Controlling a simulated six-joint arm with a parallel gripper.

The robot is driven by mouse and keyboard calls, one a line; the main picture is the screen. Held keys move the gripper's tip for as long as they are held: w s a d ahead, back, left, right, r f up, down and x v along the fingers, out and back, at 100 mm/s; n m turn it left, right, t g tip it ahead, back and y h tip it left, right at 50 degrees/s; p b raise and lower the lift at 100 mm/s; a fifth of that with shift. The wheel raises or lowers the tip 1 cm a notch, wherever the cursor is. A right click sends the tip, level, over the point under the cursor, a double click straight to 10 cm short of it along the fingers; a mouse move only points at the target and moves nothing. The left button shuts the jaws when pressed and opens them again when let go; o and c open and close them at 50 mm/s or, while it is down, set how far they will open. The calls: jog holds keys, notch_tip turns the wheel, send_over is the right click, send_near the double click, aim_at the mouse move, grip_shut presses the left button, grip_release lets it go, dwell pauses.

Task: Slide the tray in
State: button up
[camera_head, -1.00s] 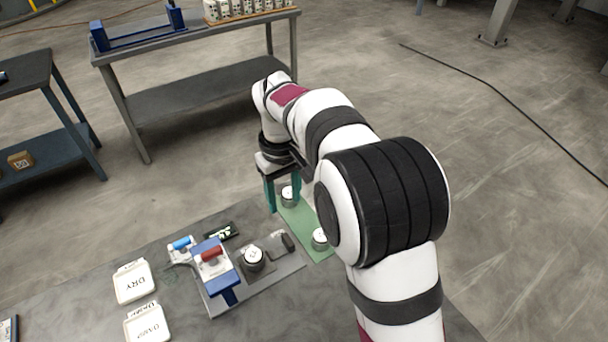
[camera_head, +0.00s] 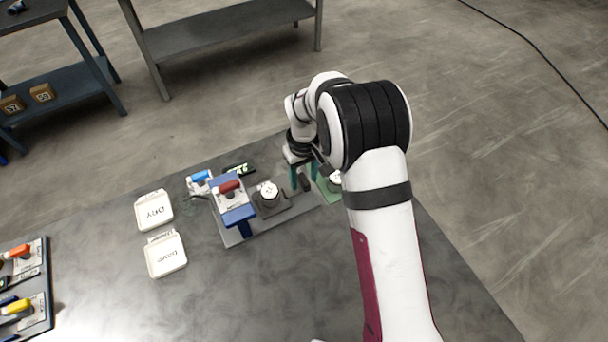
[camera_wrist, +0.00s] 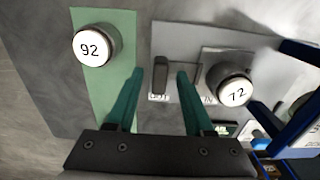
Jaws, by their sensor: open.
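The tray (camera_head: 283,207) is a dark grey plate on the press's base, to the right of the blue press frame (camera_head: 238,215). A white-topped canister marked 72 (camera_wrist: 236,92) stands on it; it also shows in the head view (camera_head: 269,190). An upright dark handle (camera_wrist: 160,76) stands at the tray's end away from the press. My gripper (camera_wrist: 159,82) is open, its teal fingers pointing down on either side of the handle, with gaps visible in the wrist view. In the head view my gripper (camera_head: 302,177) is low over that end.
A canister marked 92 (camera_wrist: 94,46) stands on a green mat (camera_wrist: 112,85) beside my gripper. White DRY (camera_head: 153,212) and DAMP (camera_head: 166,254) trays lie left of the press. The front of the table is clear.

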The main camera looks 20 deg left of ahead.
grip_shut()
dwell(1.3)
